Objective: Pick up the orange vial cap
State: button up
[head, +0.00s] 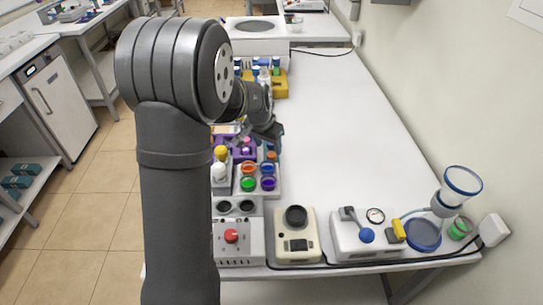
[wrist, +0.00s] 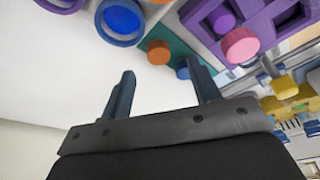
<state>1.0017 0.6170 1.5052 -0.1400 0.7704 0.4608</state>
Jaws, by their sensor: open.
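The orange vial cap (wrist: 158,51) shows in the wrist view as a small round orange top on a teal-green surface, just beyond my gripper's fingertips. In the head view an orange cap (head: 271,155) shows just below my gripper, small and partly unclear. My gripper (wrist: 158,80) is open, its two dark fingers apart with nothing between them. The cap appears between the lines of the fingers but apart from them. In the head view my gripper (head: 270,131) hangs over the left side of the white table, and its fingers are hard to make out.
A purple rack (wrist: 262,28) with a pink cap (wrist: 240,45) is near. Coloured cups, including a blue one (head: 267,169), stand in a grey tray.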

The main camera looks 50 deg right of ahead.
aim_at(271, 154)
jog(key=x, duration=0.4)
jog(key=shift+d+f, duration=0.1)
jog(key=shift+f, duration=0.15)
jog(key=c, duration=1.1)
